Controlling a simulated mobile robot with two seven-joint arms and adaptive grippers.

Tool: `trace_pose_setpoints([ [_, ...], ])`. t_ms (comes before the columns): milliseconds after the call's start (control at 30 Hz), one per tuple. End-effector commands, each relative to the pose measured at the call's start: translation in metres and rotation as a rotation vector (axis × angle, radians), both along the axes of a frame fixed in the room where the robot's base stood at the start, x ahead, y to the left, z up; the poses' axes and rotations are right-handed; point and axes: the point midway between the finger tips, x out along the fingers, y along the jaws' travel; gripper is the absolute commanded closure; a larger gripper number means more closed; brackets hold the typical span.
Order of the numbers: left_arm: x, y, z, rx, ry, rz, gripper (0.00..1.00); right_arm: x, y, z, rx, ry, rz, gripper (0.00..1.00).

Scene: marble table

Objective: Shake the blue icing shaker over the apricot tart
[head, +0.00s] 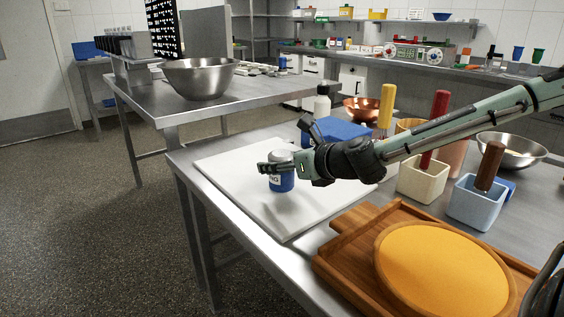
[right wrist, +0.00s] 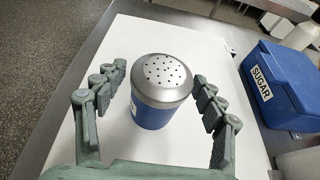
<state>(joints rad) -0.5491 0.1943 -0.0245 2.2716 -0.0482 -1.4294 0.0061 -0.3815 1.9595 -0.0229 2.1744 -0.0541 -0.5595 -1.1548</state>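The blue icing shaker (head: 281,182) stands upright on the white board, its silver perforated lid on top. In the right wrist view the shaker (right wrist: 160,82) sits between the two fingers. My right gripper (head: 272,167) is open around the shaker at lid height, and gaps show on both sides in the wrist view. The apricot tart (head: 445,268), a round orange-yellow disc with a brown rim, lies on a wooden board (head: 345,248) at the front right.
A blue sugar box (right wrist: 285,85) stands right of the shaker in the wrist view. The white board (head: 240,185) is otherwise mostly clear.

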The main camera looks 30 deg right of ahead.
Motion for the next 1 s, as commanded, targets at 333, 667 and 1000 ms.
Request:
trace_pose_setpoints([
  [333,0.000,0.000,0.000,-0.002,0.002,0.001,0.00,0.000,0.000,0.000,0.001,0.001,0.000,0.29],
  [667,0.006,-0.004,-0.036,-0.027,0.023,0.004,0.00,-0.029,0.000,0.018,0.000,-0.004,0.001,0.29],
  [1000,0.006,-0.004,-0.055,-0.034,0.030,0.002,0.00,-0.062,0.000,0.033,-0.003,-0.002,0.001,0.29],
])
